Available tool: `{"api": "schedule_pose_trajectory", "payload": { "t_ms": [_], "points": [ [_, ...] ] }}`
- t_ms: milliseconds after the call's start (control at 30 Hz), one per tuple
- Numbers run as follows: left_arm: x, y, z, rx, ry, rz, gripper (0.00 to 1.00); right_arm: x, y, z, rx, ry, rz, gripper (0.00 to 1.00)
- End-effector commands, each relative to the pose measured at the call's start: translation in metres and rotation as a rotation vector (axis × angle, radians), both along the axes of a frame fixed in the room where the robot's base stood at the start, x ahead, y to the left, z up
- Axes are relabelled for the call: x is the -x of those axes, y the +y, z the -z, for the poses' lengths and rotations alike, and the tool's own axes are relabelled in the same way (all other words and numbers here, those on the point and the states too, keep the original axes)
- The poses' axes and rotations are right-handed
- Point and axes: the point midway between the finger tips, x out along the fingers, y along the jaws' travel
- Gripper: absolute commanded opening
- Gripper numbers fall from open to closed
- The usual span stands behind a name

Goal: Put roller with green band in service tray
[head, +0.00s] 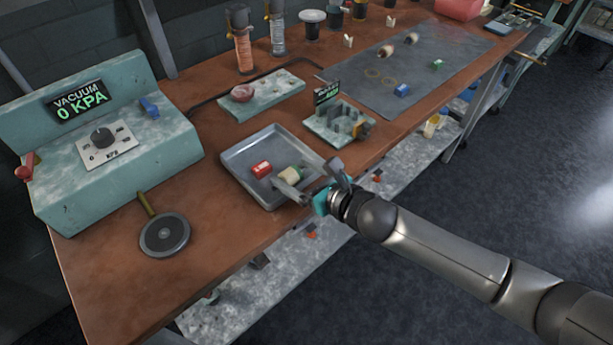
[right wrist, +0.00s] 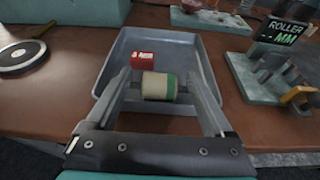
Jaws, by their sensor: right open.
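The roller with the green band (right wrist: 158,86) is cream-coloured with a green stripe at one end. It lies on its side in the grey service tray (right wrist: 112,66), near the tray's front side. In the head view the roller (head: 290,174) also shows inside the tray (head: 238,152), beside a red block. My right gripper (head: 306,180) reaches over the tray's front right edge. In the right wrist view its fingers (right wrist: 162,92) stand apart on either side of the roller, with gaps visible. My left gripper is not in view.
A red block (head: 262,169) with white lettering lies in the tray. A vacuum console (head: 105,140) and a round black tool (head: 165,235) are at left. A grey mat (head: 400,65) holds other rollers and small blocks.

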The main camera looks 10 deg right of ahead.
Motion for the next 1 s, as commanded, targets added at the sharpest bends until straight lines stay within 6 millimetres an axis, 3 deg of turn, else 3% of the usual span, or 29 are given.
{"api": "schedule_pose_trajectory", "payload": {
  "t_ms": [167, 600, 1000],
  "points": [
    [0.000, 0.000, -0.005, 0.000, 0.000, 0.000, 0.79, 0.014, -0.011, -0.007, 0.003, 0.002, 0.001, 0.86],
    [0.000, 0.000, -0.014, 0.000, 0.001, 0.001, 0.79, 0.075, -0.055, -0.033, 0.001, 0.002, 0.000, 0.86],
    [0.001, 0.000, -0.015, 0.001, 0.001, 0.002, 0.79, 0.092, -0.067, -0.041, 0.000, 0.000, 0.001, 0.86]
  ]
}}
